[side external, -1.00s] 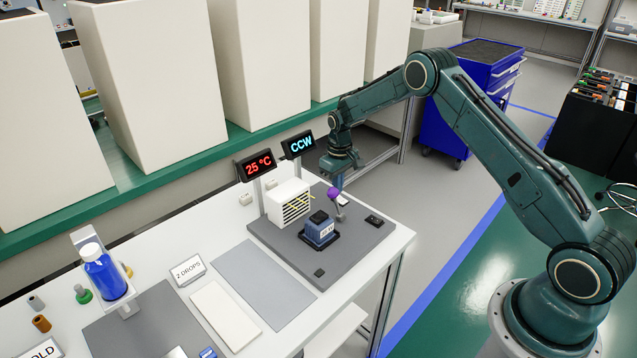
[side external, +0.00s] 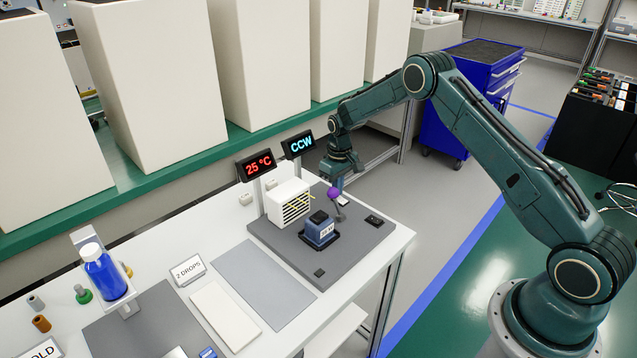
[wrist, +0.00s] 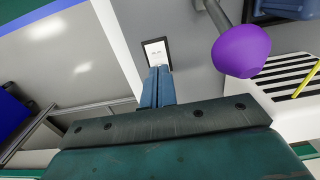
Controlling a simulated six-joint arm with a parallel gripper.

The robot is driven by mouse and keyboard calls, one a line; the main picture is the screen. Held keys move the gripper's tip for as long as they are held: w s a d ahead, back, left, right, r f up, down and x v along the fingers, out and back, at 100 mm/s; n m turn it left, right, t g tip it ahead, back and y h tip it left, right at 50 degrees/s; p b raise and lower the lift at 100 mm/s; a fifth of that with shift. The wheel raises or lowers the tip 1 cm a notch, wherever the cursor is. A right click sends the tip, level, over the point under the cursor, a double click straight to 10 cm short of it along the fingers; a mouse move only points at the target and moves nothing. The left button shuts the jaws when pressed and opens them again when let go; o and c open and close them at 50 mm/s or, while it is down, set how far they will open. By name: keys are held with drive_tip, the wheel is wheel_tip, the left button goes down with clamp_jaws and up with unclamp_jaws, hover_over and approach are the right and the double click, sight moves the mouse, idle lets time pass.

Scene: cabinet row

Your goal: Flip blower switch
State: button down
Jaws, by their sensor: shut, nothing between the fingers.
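The blower looks to be the white box (side external: 290,203) with a slatted front and yellow strips, on the grey board. Its slats show at the right of the wrist view (wrist: 292,88). A small switch with a white face and dark frame (wrist: 156,52) lies on the grey board. Its print is too small to read. My gripper (wrist: 158,68) is shut and empty, its fingertips at the lower edge of this switch in the wrist view. I cannot tell if they touch it. In the side view my gripper (side external: 341,188) points down behind a purple knob.
The purple knob (wrist: 241,51) on a grey lever stands close beside my fingers. A blue block device (side external: 320,231) and a small black part (side external: 374,220) sit on the board (side external: 345,251). Two displays, "25 °C" (side external: 257,167) and "CCW" (side external: 298,145), stand behind.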

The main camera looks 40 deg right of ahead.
drive_tip(key=shift+f, duration=0.45)
idle(0.4)
drive_tip(key=shift+r, duration=3.55)
